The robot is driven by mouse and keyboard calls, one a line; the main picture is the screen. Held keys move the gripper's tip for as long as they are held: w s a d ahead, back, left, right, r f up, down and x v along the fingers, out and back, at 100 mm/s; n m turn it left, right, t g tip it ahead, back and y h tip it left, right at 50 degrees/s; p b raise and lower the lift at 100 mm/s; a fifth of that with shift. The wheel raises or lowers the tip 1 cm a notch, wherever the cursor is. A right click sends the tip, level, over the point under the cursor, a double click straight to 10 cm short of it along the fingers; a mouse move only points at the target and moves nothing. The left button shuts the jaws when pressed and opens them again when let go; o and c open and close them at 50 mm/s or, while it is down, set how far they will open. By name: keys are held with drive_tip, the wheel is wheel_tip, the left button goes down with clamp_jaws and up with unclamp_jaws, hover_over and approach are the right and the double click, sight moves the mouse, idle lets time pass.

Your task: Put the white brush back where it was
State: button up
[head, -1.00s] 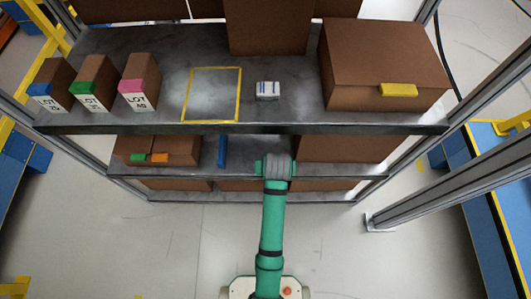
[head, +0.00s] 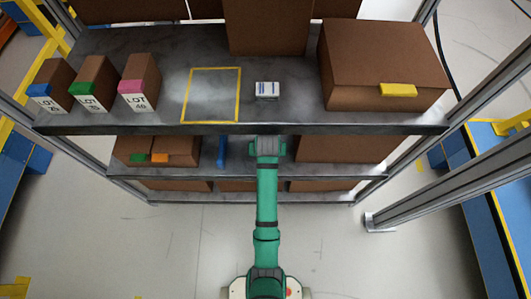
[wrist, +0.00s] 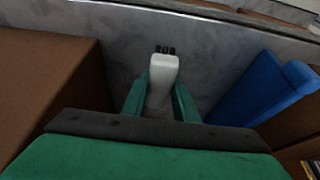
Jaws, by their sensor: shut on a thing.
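My gripper (wrist: 160,94) has its green fingers on either side of the white brush (wrist: 163,70) and is shut on it. The brush's dark bristles point away from my gripper, towards the grey shelf surface. In the head view my arm's end reaches in at the lower shelf (head: 237,168), under the front edge of the upper shelf. The fingers and the brush are hidden there. I cannot tell whether the brush touches the shelf.
A blue object (wrist: 262,88) stands close on one side of my gripper, and a brown box (wrist: 45,75) on the other.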

drive_tip(key=shift+w+a+f, duration=0.2)
drive_tip(key=shift+w+f, duration=0.35)
drive_tip(key=shift+f, duration=0.15)
wheel_tip(320, 180, down, 3)
drive_tip(key=shift+w+a+f, duration=0.1)
drive_tip(key=shift+w, duration=0.05)
drive_tip(key=shift+f, duration=0.1)
drive_tip(key=shift+f, duration=0.1)
drive_tip(key=o, duration=1)
drive_tip(key=shift+f, duration=0.1)
drive_tip(key=shift+c, duration=0.2)
drive_tip(key=shift+d, duration=0.2)
